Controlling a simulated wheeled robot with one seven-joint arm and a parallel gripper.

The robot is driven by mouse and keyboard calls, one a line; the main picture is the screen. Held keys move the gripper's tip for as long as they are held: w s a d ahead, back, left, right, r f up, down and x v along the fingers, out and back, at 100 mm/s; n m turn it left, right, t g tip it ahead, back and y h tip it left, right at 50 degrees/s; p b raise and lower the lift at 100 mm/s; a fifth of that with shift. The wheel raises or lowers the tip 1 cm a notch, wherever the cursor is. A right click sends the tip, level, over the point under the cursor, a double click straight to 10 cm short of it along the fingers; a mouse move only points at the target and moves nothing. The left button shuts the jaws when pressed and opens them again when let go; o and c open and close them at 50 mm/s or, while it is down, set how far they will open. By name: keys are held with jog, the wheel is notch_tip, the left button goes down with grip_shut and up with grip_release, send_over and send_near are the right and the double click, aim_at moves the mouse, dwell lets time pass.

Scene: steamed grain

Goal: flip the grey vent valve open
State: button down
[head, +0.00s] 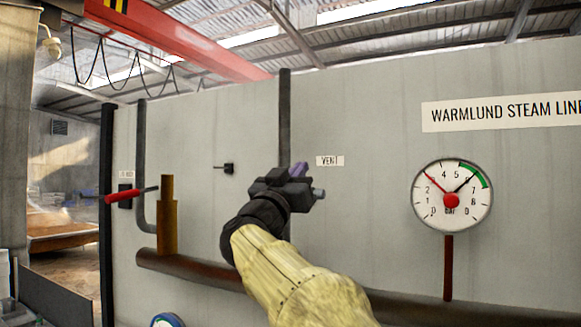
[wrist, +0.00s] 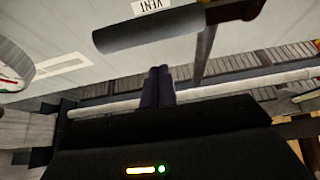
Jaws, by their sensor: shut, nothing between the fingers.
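The grey vent valve shows in the wrist view as a dark grey cylinder (wrist: 150,28), below the upside-down VENT label (wrist: 153,5). In the head view most of the valve is hidden behind my gripper; a small grey end (head: 319,193) sticks out to the right, apparently part of it. My gripper (head: 299,169) is raised in front of the wall, left of the VENT label (head: 330,160). In the wrist view its fingers (wrist: 157,75) are shut together with nothing between them. They appear apart from the cylinder, though the depth is hard to judge.
A pressure gauge (head: 452,215) is on the wall at right. A brown pipe (head: 190,269) runs low along the wall.

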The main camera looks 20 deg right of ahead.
jog(key=shift+w+d+f, duration=0.1)
jog(key=shift+f, duration=0.75)
jog(key=shift+w+d+f, duration=0.1)
jog(key=shift+f, duration=0.7)
